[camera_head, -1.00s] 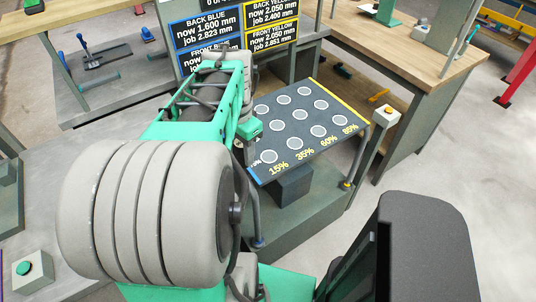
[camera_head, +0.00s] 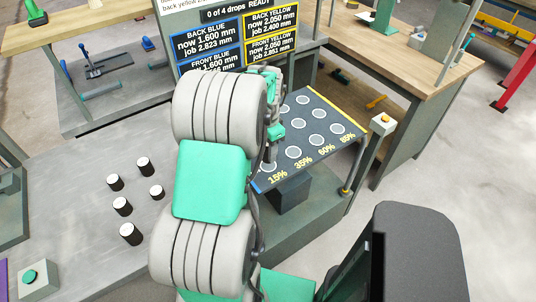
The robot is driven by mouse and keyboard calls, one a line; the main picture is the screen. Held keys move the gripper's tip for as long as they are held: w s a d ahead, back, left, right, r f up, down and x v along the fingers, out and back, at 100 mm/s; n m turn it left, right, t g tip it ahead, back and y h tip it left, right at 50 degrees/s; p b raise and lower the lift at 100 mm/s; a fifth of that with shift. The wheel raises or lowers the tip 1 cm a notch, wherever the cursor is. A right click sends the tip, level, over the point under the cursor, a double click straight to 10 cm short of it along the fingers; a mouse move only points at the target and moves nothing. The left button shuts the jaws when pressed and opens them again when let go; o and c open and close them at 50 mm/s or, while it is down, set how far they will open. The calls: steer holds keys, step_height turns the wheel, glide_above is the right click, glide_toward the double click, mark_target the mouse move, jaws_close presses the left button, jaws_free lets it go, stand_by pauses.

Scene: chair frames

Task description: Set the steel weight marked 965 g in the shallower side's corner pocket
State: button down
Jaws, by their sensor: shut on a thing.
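The dark panel (camera_head: 335,113) has rows of pale-ringed round pockets, a blue edge at left and a yellow edge at right. Its front is marked 15%, 35%, 60% and 85%. My gripper (camera_head: 271,146) is over the panel's left part, largely hidden by my arm. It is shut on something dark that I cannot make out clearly. Several dark cylindrical weights with white tops (camera_head: 123,206) stand on the grey table at left. Their markings are too small to read.
A screen (camera_head: 237,40) reads "0 of 4 drops READY", with blue 1.600 mm and yellow 2.050 mm now. A post with an orange button (camera_head: 383,123) stands right of the panel. A green button box (camera_head: 38,278) is at lower left. Wooden benches stand behind.

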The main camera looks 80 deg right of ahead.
steer(key=shift+d+f, duration=0.45)
steer(key=shift+f, duration=1.5)
steer(key=shift+f, duration=0.1)
steer(key=c, duration=1.3)
jaws_free()
steer(key=shift+f, duration=0.2)
steer(key=o, duration=0.4)
steer(key=shift+o, duration=0.2)
steer(key=shift+r, duration=0.1)
